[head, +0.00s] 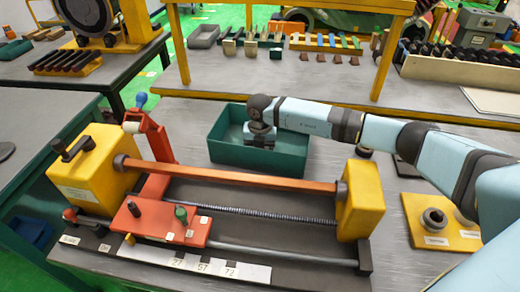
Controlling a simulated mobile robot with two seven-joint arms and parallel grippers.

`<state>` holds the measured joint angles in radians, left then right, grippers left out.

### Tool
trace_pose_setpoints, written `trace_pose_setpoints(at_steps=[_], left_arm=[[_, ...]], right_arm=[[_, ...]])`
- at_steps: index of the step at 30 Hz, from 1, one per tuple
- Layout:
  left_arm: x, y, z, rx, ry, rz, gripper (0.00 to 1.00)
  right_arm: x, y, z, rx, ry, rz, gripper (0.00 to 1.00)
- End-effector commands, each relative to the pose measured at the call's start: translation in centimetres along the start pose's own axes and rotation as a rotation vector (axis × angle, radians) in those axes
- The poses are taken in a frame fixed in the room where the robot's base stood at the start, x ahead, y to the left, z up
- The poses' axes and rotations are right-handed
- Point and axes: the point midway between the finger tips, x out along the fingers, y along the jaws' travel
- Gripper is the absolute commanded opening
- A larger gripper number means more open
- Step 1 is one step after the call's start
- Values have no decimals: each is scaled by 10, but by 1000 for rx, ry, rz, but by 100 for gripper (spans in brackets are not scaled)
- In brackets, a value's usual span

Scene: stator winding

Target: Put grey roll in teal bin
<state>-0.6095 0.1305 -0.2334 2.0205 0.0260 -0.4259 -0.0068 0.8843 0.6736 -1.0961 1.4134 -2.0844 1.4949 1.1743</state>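The teal bin (262,158) stands on the grey table behind the orange bar of the winding machine. My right arm reaches in from the right, and its dark gripper (260,138) is over the bin, with its lower end inside the bin's outline. The fingers are small and seen from behind, so I cannot tell whether they are open or hold something. I cannot make out a grey roll for certain; the bin's floor is partly hidden by its front wall and my gripper. My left gripper is out of view.
The winding machine fills the front, with yellow end blocks (361,201), an orange bar (228,174) and a red carriage (160,220). A red post with a pale roller (131,127) stands left of the bin. A yellow plate (430,222) with metal rings lies right.

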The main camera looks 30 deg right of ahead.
Motion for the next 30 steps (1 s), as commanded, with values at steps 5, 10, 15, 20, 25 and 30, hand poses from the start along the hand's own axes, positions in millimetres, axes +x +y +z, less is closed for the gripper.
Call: trace_pose_setpoints(at_steps=[5, 10, 15, 20, 25, 30], left_arm=[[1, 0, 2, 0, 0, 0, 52], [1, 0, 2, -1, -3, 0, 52], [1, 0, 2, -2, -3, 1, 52], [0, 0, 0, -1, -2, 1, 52], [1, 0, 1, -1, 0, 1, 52], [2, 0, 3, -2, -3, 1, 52]], right_arm=[[2, 0, 0, 0, 0, 0, 38], [3, 0, 0, 0, 0, 0, 87], [3, 0, 0, 0, 0, 0, 88], [-2, 0, 0, 0, 0, 0, 88], [-22, 0, 1, -1, -3, 1, 88], [-60, 0, 1, 0, -4, 2, 88]])
